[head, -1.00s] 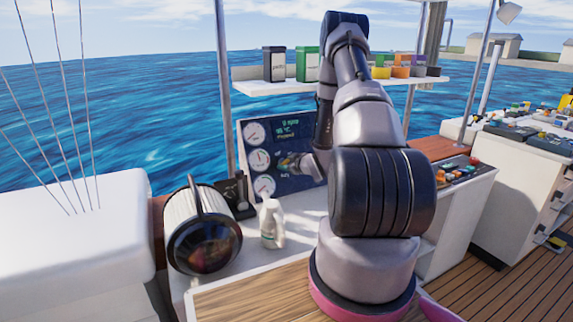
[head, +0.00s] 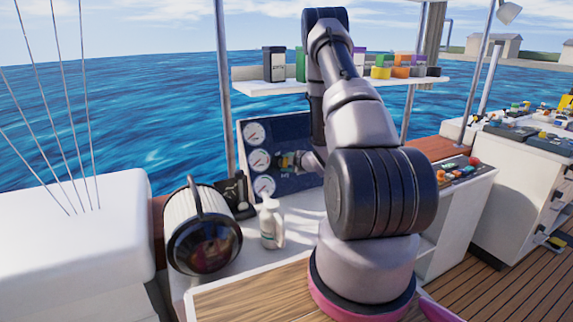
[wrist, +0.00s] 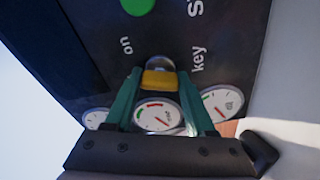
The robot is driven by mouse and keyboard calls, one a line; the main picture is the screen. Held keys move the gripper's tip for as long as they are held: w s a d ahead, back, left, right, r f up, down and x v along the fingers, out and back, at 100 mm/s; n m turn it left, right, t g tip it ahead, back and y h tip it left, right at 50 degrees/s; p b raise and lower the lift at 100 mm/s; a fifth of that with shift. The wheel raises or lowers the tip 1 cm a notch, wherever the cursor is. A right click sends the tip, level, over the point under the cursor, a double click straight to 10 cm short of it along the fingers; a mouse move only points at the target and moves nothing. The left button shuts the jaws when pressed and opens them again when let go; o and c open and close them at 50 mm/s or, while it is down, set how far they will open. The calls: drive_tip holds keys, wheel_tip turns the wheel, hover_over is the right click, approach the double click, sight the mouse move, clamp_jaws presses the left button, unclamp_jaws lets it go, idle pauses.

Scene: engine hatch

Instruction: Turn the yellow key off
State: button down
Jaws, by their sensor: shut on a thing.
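The yellow key (wrist: 160,79) sits on the dark engine panel (head: 290,135), in the wrist view, below a green round spot and between the printed words "on" and "key". My gripper (wrist: 162,84) has its green fingers on both sides of the key and is shut on it. In the head view my gripper (head: 290,161) is at the panel, right of the gauges, and the key is too small to make out there. My arm hides the panel's upper right part in that view.
Round gauges (head: 259,160) line the panel's left side. A white bottle (head: 270,224) and a large lamp-like cylinder (head: 204,232) stand on the counter below. A shelf (head: 262,88) with containers hangs above, close to my arm. A metal pole (head: 224,100) rises left of the panel.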

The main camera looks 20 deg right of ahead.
drive_tip(key=shift+n, duration=1.9)
drive_tip(key=shift+c, duration=1.2)
unclamp_jaws()
drive_tip(key=shift+s, duration=0.1)
drive_tip(key=v, duration=1)
drive_tip(key=shift+s+r, duration=0.25)
drive_tip(key=shift+r, duration=0.05)
drive_tip(key=shift+s+d, duration=0.1)
drive_tip(key=shift+d, duration=0.05)
